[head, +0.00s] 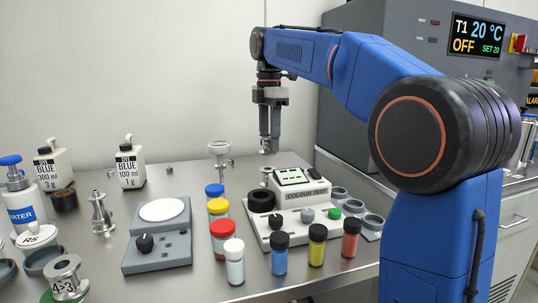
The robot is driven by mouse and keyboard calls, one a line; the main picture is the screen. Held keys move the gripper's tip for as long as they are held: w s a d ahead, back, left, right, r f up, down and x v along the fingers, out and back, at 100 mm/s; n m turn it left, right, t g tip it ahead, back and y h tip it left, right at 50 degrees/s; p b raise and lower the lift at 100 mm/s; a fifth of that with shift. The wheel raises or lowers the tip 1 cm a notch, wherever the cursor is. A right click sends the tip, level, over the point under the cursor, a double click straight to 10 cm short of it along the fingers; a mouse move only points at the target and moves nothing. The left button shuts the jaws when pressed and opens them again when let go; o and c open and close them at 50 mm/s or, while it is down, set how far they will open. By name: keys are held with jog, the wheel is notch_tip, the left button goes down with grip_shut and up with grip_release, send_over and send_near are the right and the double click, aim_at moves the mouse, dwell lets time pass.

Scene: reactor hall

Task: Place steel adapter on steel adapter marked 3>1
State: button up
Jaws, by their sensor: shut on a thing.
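My gripper (268,143) hangs pointing down above the back of the table, behind the colour test unit. It is shut on a small steel piece, mostly hidden by the fingers; it appears to be the steel adapter. Just below it stands a small steel fitting (267,172), partly hidden by the unit; I cannot tell whether they touch. No 3>1 mark is readable. A steel adapter (65,278) marked 4-3 stands at the front left. A stepped steel fitting (102,214) stands upright left of the grey plate device.
The colour test unit (288,220) stands right of centre, with several colour-capped vials in front. A grey device with a white plate (160,250) is at centre left. A stand with a round top (219,149) rises left of my gripper. Bottles (130,168) stand at the left.

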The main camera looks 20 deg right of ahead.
aim_at(269, 152)
jog(key=shift+f, duration=2.25)
jog(key=o, duration=1.2)
jog(key=shift+f, duration=0.1)
notch_tip(269, 152, up, 11)
jog(key=shift+r, duration=0.65)
